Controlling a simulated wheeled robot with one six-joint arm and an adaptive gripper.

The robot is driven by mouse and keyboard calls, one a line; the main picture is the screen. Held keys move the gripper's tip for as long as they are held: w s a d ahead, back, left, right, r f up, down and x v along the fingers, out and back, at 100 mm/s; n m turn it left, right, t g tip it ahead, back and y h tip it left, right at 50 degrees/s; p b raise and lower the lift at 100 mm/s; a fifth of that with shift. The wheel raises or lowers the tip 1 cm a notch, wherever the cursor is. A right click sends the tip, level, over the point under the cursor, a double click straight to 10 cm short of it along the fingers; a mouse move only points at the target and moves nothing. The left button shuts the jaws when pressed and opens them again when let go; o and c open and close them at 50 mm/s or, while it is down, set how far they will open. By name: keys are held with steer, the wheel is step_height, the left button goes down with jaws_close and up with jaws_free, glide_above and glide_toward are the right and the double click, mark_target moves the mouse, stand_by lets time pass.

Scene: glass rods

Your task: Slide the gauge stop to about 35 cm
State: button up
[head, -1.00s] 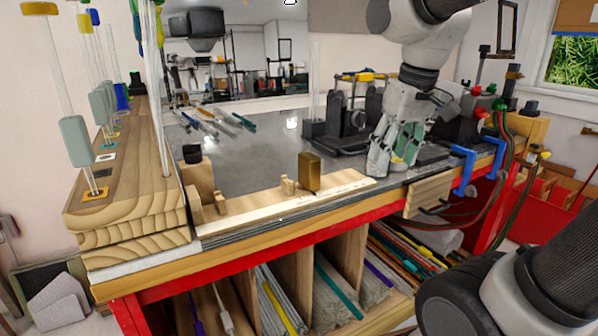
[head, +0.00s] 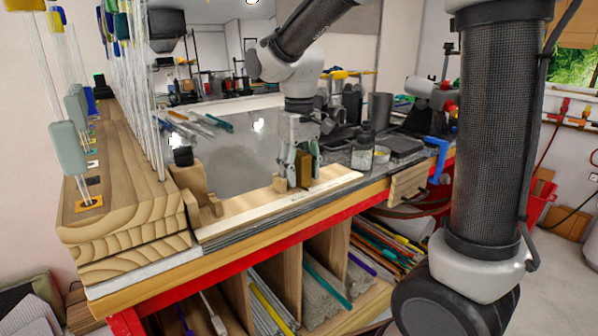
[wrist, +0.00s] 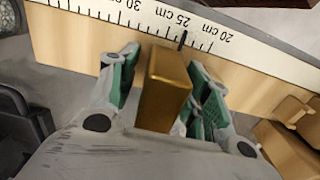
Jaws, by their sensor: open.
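The gauge stop, a brass block (head: 304,166), stands on the pale wooden gauge board (head: 245,216) along the bench's front edge. My gripper (head: 299,178) is lowered over it, with a finger on each side. In the wrist view the block (wrist: 165,85) sits between the green-padded fingers of my gripper (wrist: 164,68). The jaws are open; whether a pad touches the block I cannot tell. A black pointer mark (wrist: 183,40) at the block meets the ruler scale (wrist: 135,14) between the 20 cm and 25 cm labels.
A wooden rack (head: 120,205) with upright glass rods stands at the left. Coloured rods (head: 205,122) lie on the dark bench top behind the board.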

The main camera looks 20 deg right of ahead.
mark_target(336, 170)
steer(key=shift+f, duration=0.3)
steer(key=shift+c, duration=0.2)
jaws_close()
steer(key=w+d, duration=0.1)
steer(key=d, duration=0.2)
steer(key=w+d, duration=0.1)
steer(key=d, duration=0.3)
steer(key=w+d, duration=0.1)
steer(key=d, duration=0.3)
steer(key=shift+w+d+r, duration=0.1)
steer(key=shift+w+d, duration=0.1)
steer(key=shift+w, duration=0.2)
steer(key=shift+o, duration=0.2)
jaws_free()
